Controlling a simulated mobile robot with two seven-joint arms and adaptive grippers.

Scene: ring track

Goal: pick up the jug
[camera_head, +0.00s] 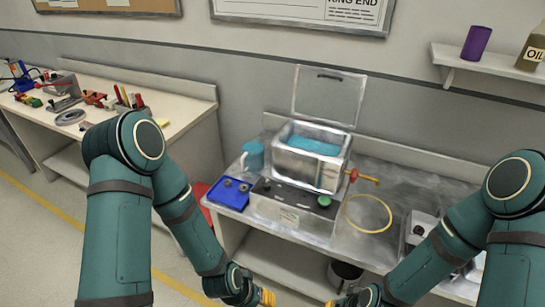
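A blue jug (253,156) stands on the metal bench, just left of the metal tank. Its handle side faces left. My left gripper (266,297) shows at the bottom edge as a small yellow-orange tip, well below and in front of the jug, not touching it. My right gripper (332,303) is mostly cut off at the bottom edge, to the right of the left one. The fingers of both are too small or cut off to tell whether they are open.
An open metal tank (312,158) with blue liquid sits on a base with a green knob. A blue tray (229,193) is in front of the jug. A yellow ring (369,214) lies on the bench at right. A tool-covered table (180,105) is at left.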

